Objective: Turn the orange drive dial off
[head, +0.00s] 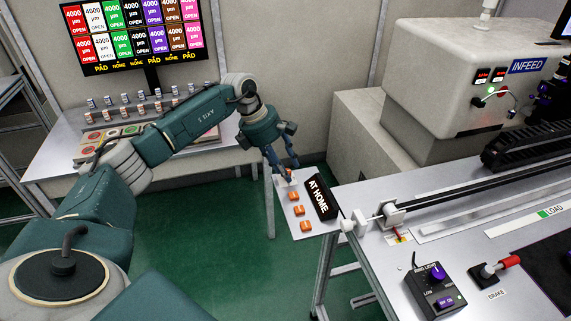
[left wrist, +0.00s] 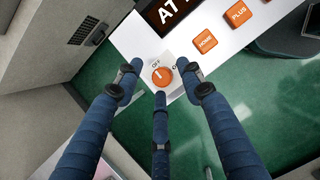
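The orange dial (left wrist: 162,76) sits on a white panel (left wrist: 140,40), with OFF printed above it and an ON label partly hidden to its right. A pale pointer line on the dial runs upward, roughly towards OFF; its exact angle is hard to tell. My left gripper (left wrist: 158,82) has its three blue fingers spread around the dial, one at each side and one below, with gaps at the sides. In the head view my left gripper (head: 284,166) is over the panel's far end and mostly hides the dial. My right gripper is not in view.
Orange HOME (left wrist: 205,41) and PLUS (left wrist: 238,14) buttons lie right of the dial. A black AT HOME display (head: 321,197) stands along the panel. A machine table (head: 360,210) is to the right; a knob box (head: 436,287) sits on it. Green floor lies below.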

